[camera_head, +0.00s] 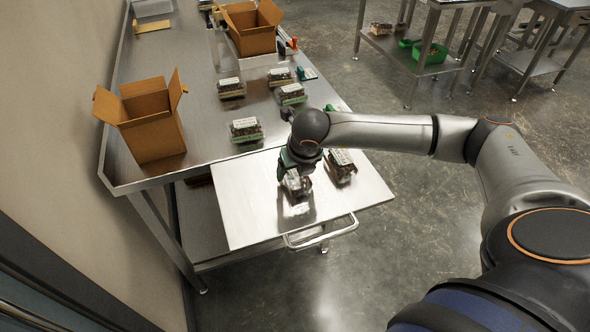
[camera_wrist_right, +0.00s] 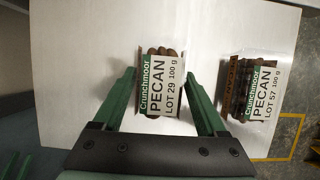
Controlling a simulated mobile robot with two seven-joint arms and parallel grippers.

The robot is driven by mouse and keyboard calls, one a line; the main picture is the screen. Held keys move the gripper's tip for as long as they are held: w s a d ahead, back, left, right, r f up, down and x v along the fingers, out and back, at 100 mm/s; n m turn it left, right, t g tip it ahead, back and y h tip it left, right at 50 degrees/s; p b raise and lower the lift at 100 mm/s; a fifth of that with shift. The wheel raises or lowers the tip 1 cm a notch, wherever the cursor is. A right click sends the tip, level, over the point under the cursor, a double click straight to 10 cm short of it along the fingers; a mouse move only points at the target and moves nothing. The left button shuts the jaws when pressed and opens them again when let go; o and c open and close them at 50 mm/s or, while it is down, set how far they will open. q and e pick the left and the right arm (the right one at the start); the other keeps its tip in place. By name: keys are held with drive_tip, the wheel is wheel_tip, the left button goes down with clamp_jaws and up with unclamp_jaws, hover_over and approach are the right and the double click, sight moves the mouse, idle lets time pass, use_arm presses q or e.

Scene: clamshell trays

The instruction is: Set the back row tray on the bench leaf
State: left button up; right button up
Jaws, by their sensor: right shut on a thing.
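My right gripper (camera_head: 296,172) is over the bench leaf, the bright metal panel (camera_head: 242,205) at the bench's near end. It is shut on a clear tray (camera_head: 298,187) of brown nuts. In the right wrist view this tray (camera_wrist_right: 160,88) lies between the green fingers and its label reads Crunchmoor Pecan, Lot 29, 100 g. The tray is at or just above the leaf; I cannot tell if it touches. A second tray (camera_head: 341,170), labelled Pecan Lot 57 in the right wrist view (camera_wrist_right: 262,92), sits on the leaf to the right, apart from it. My left gripper is out of view.
On the bench behind the leaf stand several more trays, one nearest (camera_head: 245,130). An open cardboard box (camera_head: 152,130) is at the left and another (camera_head: 251,33) farther back. A handle (camera_head: 320,232) runs along the leaf's front edge. The leaf's left part is bare.

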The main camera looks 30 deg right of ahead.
drive_tip(key=o, duration=1.4)
drive_tip(key=shift+r, duration=0.15)
drive_tip(key=v, duration=1.2)
drive_tip(key=shift+s, duration=0.15)
